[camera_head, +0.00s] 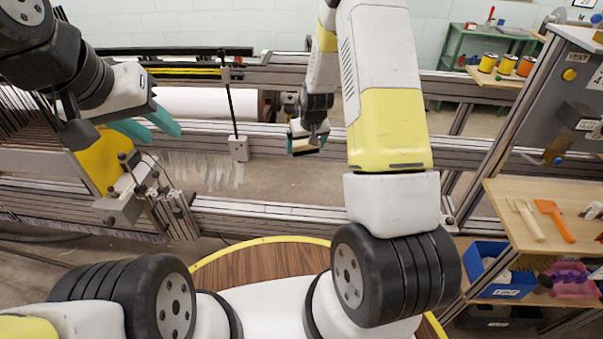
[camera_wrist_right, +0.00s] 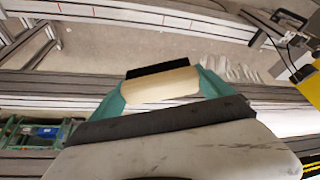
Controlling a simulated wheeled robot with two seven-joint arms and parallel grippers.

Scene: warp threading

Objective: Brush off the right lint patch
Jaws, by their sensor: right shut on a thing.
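My right gripper (camera_head: 304,142) hangs in front of the loom's rails, right of the middle post. It is shut on a brush (camera_wrist_right: 160,84) with a pale wooden body and black bristles, held between the teal fingers. In the head view the brush (camera_head: 306,148) is small, its bristles facing down. Pale wispy tufts (camera_head: 205,170) hang along the rail left of the brush; they also show in the right wrist view (camera_wrist_right: 230,68). I cannot tell which is the right lint patch. The brush is apart from them. My left gripper (camera_head: 150,125) has its teal fingers apart and appears empty.
A thin black rod with a grey block (camera_head: 238,149) stands between the tufts and my right gripper. A metal clamp assembly (camera_head: 150,195) is at left. A wooden shelf (camera_head: 520,225) with hand tools and a blue bin (camera_head: 490,262) are at right.

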